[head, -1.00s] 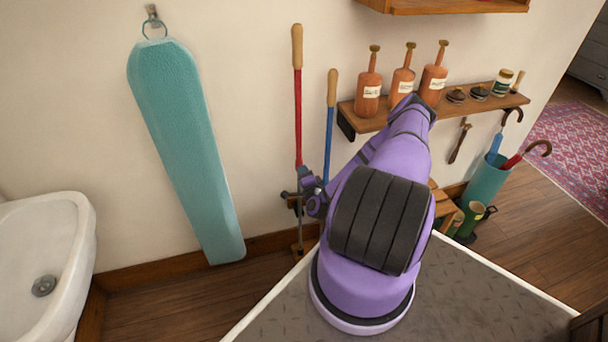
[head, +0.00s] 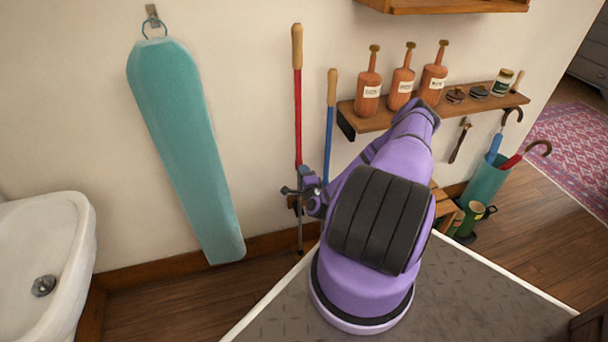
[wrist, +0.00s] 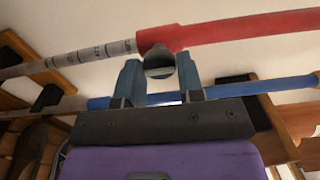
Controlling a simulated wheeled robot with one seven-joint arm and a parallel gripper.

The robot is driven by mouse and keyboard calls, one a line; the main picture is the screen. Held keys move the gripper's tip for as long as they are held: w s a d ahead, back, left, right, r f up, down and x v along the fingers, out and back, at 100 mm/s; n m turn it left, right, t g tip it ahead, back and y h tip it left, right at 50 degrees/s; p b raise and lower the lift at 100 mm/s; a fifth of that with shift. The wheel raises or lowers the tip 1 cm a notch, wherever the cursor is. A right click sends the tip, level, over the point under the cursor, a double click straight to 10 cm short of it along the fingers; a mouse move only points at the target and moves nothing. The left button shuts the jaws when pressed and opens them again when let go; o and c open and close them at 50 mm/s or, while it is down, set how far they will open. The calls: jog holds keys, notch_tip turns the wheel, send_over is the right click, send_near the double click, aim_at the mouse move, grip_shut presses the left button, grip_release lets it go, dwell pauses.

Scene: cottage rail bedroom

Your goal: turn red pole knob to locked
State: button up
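The red pole (head: 298,110) stands upright against the wall with a wooden top end and a thin grey lower section. In the wrist view the red pole (wrist: 250,28) runs across the top, with a marked grey section (wrist: 95,55) at left. Its knob (wrist: 158,62), a dark round end under a red collar, sits between my fingers. My gripper (wrist: 160,70) is open around the knob, with a finger on each side and narrow gaps showing. In the head view my gripper (head: 298,194) is at the pole's lower part and hides the knob.
A blue pole (head: 331,115) stands close to the right of the red one, and shows behind my fingers in the wrist view. A shelf (head: 375,122) with bottles is further right.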

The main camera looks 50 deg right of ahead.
jog(key=o, duration=0.3)
jog(key=shift+s, duration=0.1)
jog(key=v, duration=1)
jog(key=shift+s+a, duration=0.2)
jog(key=shift+a, duration=0.1)
